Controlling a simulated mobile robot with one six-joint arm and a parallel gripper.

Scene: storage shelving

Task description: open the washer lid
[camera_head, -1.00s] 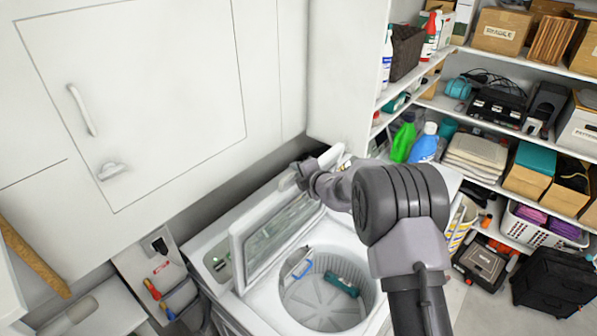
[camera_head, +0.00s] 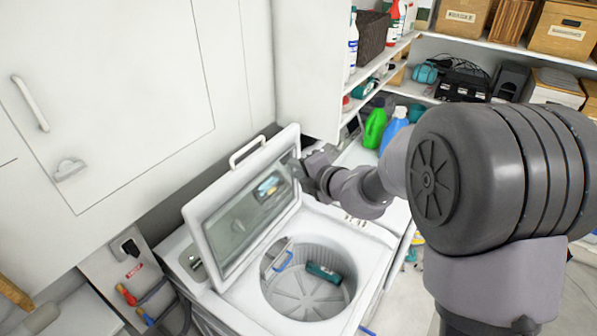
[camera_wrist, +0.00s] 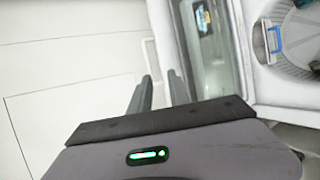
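The washer lid (camera_head: 193,212) is raised and stands steeply tilted at the back of the washer (camera_head: 370,240). It has a white frame, a glass pane and a white handle (camera_head: 247,152) on its top edge. The round drum below is uncovered. My gripper (camera_head: 297,168) is at the lid's right side in the head view, its fingertips partly hard to make out. In the wrist view my gripper's two fingers (camera_wrist: 160,76) are apart, close to the lid's frame (camera_wrist: 160,25). Whether they touch the frame I cannot tell.
A blue-handled item (camera_head: 284,262) and a teal item (camera_head: 323,272) are in the drum. A wall cabinet (camera_head: 110,90) is behind and left. Green (camera_head: 375,128) and blue (camera_head: 394,130) bottles stand on the right, near filled shelves. Red and blue hose fittings (camera_head: 127,295) are left of the washer.

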